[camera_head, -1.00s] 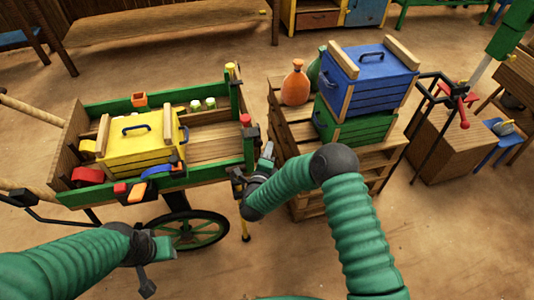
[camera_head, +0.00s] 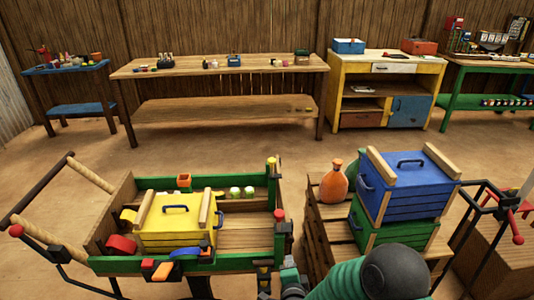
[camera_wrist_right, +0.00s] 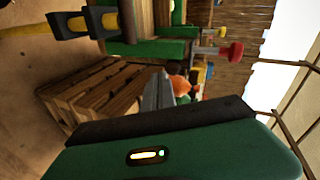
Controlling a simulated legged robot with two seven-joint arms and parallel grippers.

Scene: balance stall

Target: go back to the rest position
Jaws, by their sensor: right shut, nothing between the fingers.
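My right arm comes in at the bottom of the head view, its green sleeve and dark joint in front of the crate stand. My right gripper (camera_head: 290,266) is low in the picture, between the cart (camera_head: 200,265) and the wooden crate stand (camera_head: 318,225). It is shut and empty, and its lower part is cut off by the frame edge. In the right wrist view the grey fingers (camera_wrist_right: 157,92) point toward the stand and the orange bottle (camera_wrist_right: 181,86). My left gripper and arm are outside the head view.
The cart carries a yellow crate (camera_head: 170,235). On the stand, a blue crate (camera_head: 405,195) sits on a green crate (camera_head: 385,232) beside the orange bottle (camera_head: 333,184). A black frame with red knobs (camera_head: 517,239) stands at the right. Workbenches (camera_head: 220,68) line the back wall; open floor lies before them.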

